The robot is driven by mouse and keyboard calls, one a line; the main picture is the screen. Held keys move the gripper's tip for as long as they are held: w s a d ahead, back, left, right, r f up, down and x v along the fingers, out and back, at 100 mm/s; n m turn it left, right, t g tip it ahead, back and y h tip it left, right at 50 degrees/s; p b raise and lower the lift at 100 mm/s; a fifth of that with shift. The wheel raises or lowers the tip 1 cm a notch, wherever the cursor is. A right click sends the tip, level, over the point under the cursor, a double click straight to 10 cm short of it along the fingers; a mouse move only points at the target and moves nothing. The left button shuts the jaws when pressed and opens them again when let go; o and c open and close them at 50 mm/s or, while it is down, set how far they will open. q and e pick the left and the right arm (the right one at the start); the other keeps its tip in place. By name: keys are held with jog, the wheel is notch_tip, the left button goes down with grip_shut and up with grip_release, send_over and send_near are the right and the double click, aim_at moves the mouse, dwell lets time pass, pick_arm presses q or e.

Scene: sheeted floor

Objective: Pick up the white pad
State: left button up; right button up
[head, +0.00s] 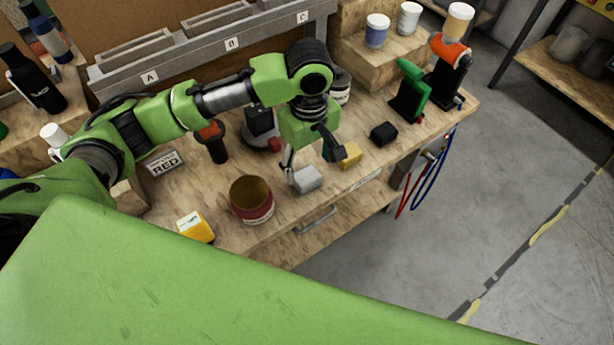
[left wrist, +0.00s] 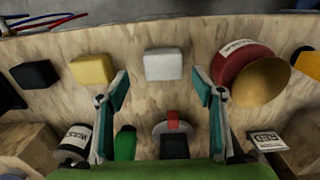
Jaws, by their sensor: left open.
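The white pad (head: 308,179) is a small pale block lying on the wooden workbench (head: 225,238) near its front edge. In the left wrist view the white pad (left wrist: 163,65) lies centred between my fingers and a little beyond their tips. My left gripper (head: 311,166) is open and empty, pointing down just above and behind the pad. Its two fingers also show in the left wrist view (left wrist: 160,88), spread wider than the pad. I see no contact with the pad. My right gripper is not in view.
A yellow pad (head: 351,155) lies right of the white pad, close to one finger, and a black pad (head: 383,133) lies farther right. A red can (head: 252,203) stands to the left, with a yellow box (head: 196,227) beyond. Lettered bins (head: 215,50) line the back.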

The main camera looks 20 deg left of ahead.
aim_at(307, 176)
pick_arm(q)
jog(key=shift+s+a+f+p, duration=0.1)
jog(key=shift+f+p, duration=0.05)
jog(key=shift+f, duration=0.4)
jog(key=shift+s+a+f+p, duration=0.1)
jog(key=shift+f+p, duration=0.05)
jog(key=shift+f, duration=0.35)
notch_tip(307, 176, down, 2)
jog(key=shift+f, duration=0.45)
jog(key=c, duration=1.2)
jog(key=shift+c, duration=0.5)
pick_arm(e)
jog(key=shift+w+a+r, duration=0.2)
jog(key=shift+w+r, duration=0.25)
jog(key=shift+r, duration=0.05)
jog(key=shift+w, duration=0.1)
